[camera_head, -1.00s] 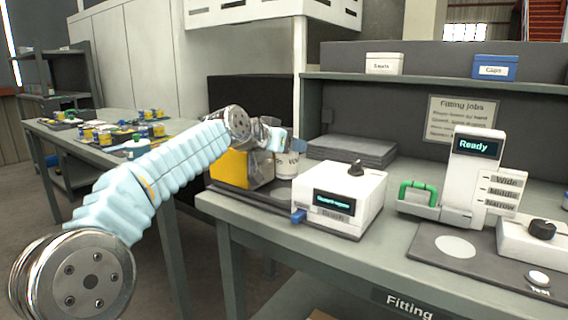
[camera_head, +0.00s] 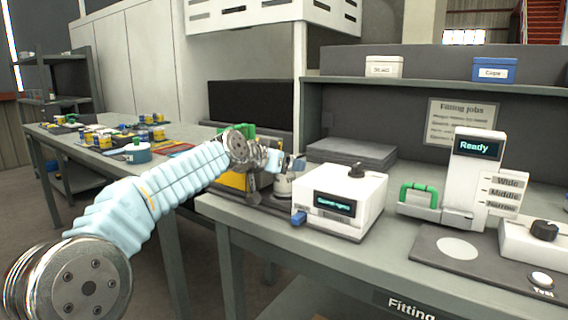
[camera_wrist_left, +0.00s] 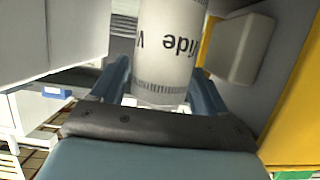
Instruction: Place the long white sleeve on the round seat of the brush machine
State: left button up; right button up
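The long white sleeve (camera_wrist_left: 170,45), printed with "Wide" in dark letters, stands between the blue fingers of my left gripper (camera_wrist_left: 160,88) in the wrist view, which is upside down. The fingers close on its upper end. In the head view my left gripper (camera_head: 284,163) is over the sleeve, whose lower part (camera_head: 283,186) shows below it, looking upright. The yellow machine (camera_head: 234,181), apparently the brush machine, is just left of it, largely behind my arm. A grey pad (camera_wrist_left: 236,48) faces the sleeve. The round seat and the sleeve's foot cannot be made out.
A white box with a display (camera_head: 340,200) stands close to the right of the sleeve. Farther right are the "Ready" station (camera_head: 473,180) and a dark mat (camera_head: 425,245). Grey plates (camera_head: 350,155) lie behind. A side table (camera_head: 60,130) holds several small parts.

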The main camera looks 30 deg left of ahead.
pick_arm(q)
jog(key=shift+r, duration=0.2)
jog(key=d+b+v, duration=0.1)
jog(key=b+v, duration=0.2)
jog(key=v, duration=0.9)
jog(key=shift+a, duration=0.45)
